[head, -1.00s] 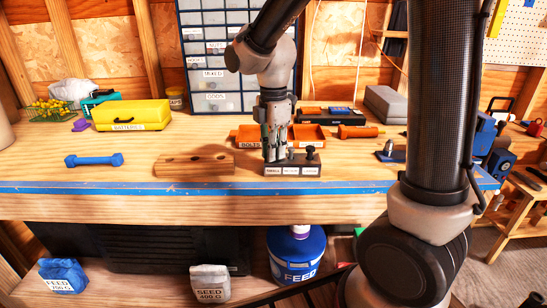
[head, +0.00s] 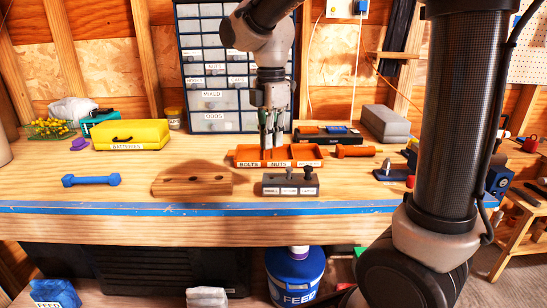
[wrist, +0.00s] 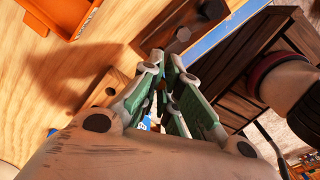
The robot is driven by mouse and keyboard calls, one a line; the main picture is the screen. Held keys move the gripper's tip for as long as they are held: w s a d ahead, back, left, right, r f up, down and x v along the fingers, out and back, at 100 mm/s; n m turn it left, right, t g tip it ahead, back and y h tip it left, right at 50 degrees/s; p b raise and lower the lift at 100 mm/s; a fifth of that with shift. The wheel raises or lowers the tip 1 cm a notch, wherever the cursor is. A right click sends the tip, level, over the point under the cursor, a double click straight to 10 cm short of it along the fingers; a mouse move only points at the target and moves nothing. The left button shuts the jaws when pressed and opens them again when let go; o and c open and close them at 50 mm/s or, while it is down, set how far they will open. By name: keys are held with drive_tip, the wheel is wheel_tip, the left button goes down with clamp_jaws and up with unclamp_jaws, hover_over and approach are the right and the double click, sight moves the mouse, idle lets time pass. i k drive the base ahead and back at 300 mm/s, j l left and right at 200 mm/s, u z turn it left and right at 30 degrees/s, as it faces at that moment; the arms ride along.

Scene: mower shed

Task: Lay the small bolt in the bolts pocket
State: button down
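The grey bolt block (head: 290,189) stands in front of the tray. The block also shows in the wrist view (wrist: 197,18).
A wooden block with holes (head: 192,184) and a blue dumbbell-shaped tool (head: 90,180) lie to the left. An orange cylinder (head: 355,151) lies right of the tray. A yellow BATTERIES case (head: 130,134) stands back left. Blue tape marks the bench's front edge.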

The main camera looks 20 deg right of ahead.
sight(255, 158)
drive_tip(key=i+j+z, duration=0.2)
drive_tip(key=j, duration=0.15)
drive_tip(key=i+j+z, duration=0.2)
drive_tip(key=j, duration=0.2)
drive_tip(key=i+j+z, duration=0.2)
drive_tip(key=j, duration=0.2)
drive_tip(key=k+l, duration=0.05)
drive_tip(key=k, duration=0.05)
